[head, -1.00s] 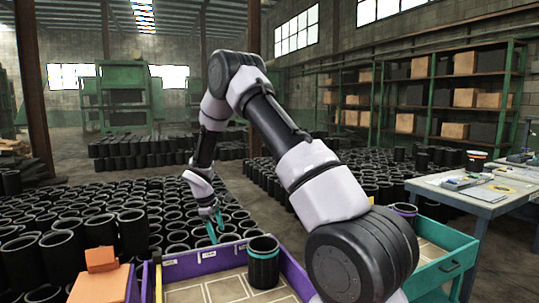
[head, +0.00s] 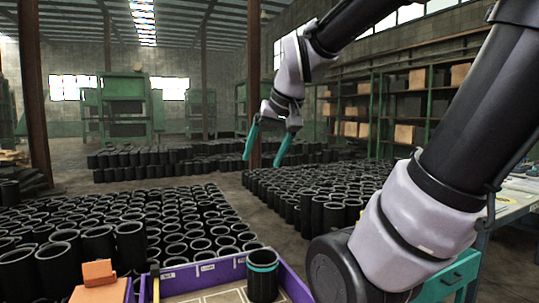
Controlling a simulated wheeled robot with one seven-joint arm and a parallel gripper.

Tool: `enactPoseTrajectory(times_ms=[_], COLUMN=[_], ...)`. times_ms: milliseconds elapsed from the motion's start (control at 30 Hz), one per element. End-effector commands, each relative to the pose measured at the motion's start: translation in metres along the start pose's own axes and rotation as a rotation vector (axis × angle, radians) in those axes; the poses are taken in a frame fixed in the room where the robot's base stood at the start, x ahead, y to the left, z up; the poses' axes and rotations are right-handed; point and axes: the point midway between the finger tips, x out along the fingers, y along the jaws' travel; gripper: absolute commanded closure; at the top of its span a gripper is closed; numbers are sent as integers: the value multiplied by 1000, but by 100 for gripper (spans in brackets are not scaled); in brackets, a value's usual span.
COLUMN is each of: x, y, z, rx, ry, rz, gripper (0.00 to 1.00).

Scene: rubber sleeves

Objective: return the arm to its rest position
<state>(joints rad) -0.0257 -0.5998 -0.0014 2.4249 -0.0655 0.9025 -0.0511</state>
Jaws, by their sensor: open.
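My gripper (head: 263,158) hangs in the air in the upper middle of the head view, its two teal fingers spread apart and pointing down. Nothing is between them. My arm reaches up from the lower right, bends beyond the top edge and comes back down to the gripper. Behind the fingers are the floor and rows of black sleeves, well apart from them.
A purple tray (head: 209,270) at the bottom holds one black sleeve with a teal band (head: 263,278). Many black sleeves (head: 130,222) stand on the floor. A table (head: 508,204) and a green bin (head: 455,275) are at right, shelves (head: 440,95) behind. An orange piece (head: 98,272) is at lower left.

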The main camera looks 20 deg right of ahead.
Motion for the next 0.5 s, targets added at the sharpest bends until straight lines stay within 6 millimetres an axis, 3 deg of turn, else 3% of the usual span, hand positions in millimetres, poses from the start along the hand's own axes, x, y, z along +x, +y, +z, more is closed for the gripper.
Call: enactPoseTrajectory(times_ms=[200, 500], x=[-22, -23], y=[2, 3], z=[29, 32], rx=[104, 115], ry=[52, 55], rz=[-53, -58], gripper=[20, 20])
